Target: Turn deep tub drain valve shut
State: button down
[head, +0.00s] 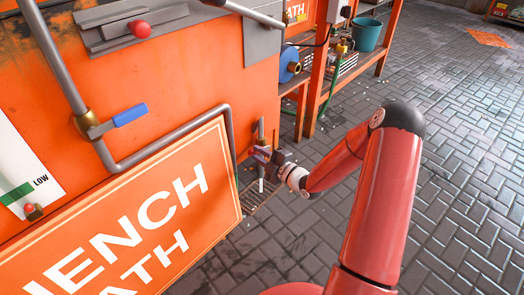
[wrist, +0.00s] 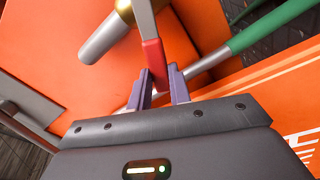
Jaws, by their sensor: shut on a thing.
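The drain valve shows in the wrist view as a brass body (wrist: 124,9) on a grey pipe, with a flat metal lever ending in a red grip (wrist: 155,62). My gripper (wrist: 162,88) has its two purple fingers on either side of the red grip and is shut on it. In the head view my gripper (head: 266,157) is low at the right end of the orange tub (head: 205,75), beside a short vertical pipe. The valve body is mostly hidden there by the gripper, and a small red part (head: 262,153) shows at the fingers.
A blue-handled valve (head: 130,115) sits on a grey pipe running along the tub's front. An orange sign (head: 140,225) stands before the tub. An orange rack with a teal bucket (head: 367,34) stands behind. Brick paving (head: 460,130) at right is clear.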

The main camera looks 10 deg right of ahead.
jog(key=shift+s+a+f+n, duration=0.15)
jog(key=shift+f+n, duration=0.7)
jog(key=shift+n, duration=0.35)
jog(key=shift+s+a+f+n, duration=0.1)
jog(key=shift+f+n, duration=0.7)
jog(key=shift+n, duration=0.4)
jog(key=shift+f, duration=0.1)
jog(key=c, duration=1.3)
grip_release()
jog(key=v, duration=0.7)
jog(key=shift+s+d, duration=0.25)
jog(key=shift+s, duration=0.05)
